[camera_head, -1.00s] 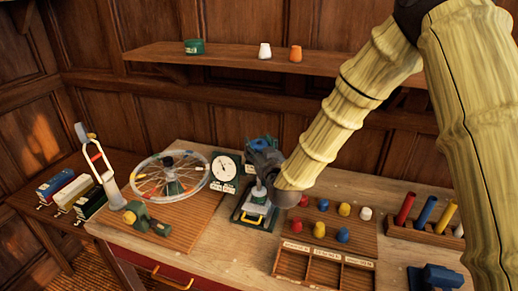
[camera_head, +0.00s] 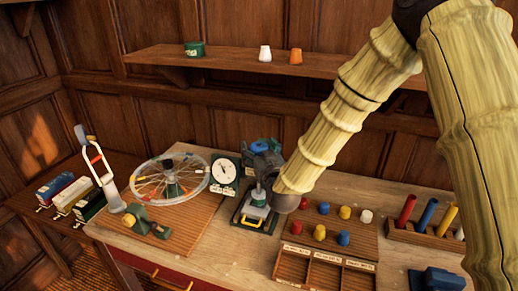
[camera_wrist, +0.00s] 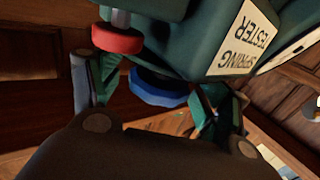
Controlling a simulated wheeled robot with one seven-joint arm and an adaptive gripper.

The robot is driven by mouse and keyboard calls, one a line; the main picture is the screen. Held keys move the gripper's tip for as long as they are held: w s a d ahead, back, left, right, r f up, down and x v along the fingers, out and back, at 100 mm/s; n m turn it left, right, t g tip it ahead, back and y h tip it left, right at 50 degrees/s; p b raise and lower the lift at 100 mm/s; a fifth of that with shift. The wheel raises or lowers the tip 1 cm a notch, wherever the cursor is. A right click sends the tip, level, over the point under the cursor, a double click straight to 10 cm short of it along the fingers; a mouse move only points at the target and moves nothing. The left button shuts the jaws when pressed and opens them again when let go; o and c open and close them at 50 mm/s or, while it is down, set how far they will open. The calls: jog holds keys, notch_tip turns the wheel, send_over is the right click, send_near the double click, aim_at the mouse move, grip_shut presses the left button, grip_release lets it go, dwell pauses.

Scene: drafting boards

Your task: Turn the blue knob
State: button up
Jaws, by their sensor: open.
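The blue knob (camera_wrist: 158,88) is a round blue disc below the dark green spring tester (camera_wrist: 205,40) in the wrist view. My gripper (camera_wrist: 155,95) is open, with one finger on each side of the knob. I cannot tell whether either finger touches it. A red knob (camera_wrist: 117,39) hangs from the tester, up and left of the blue one. In the head view my gripper (camera_head: 264,160) is at the tester, above its green base (camera_head: 250,222), and hides much of it. A blue patch shows there, but I cannot tell if it is the knob.
A round dial (camera_head: 224,171) and a spoked wheel (camera_head: 150,190) stand left of the tester. A board with coloured pegs (camera_head: 330,245), an open wooden tray (camera_head: 292,262) and a rack of coloured rods (camera_head: 400,232) lie to the right. A shelf (camera_head: 230,61) runs behind.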

jog(key=v, duration=1.1)
jog(key=shift+s, duration=0.3)
jog(key=shift+d, duration=0.1)
